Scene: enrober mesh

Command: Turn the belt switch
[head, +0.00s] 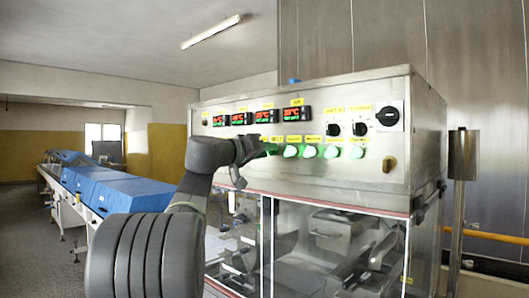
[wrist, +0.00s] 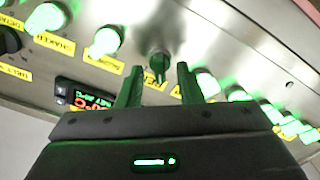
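In the wrist view a small dark rotary switch (wrist: 159,64) stands on the steel panel (wrist: 235,38), in the row of green-lit buttons. It appears to be the belt switch, but the yellow label below it is partly hidden. Its handle points roughly up and down in the picture. My gripper (wrist: 158,70) is open, with one finger on each side of the switch and gaps between. How deep the fingers reach around it is unclear. In the head view my gripper (head: 255,150) is at the panel's left part and hides this switch.
Lit green buttons (wrist: 106,41) flank the switch closely, with a red display (wrist: 90,102) near the left finger. Black knobs (head: 360,129) sit farther right on the panel. Clear guard panels (head: 340,235) are below. A blue-covered conveyor (head: 115,188) runs at left.

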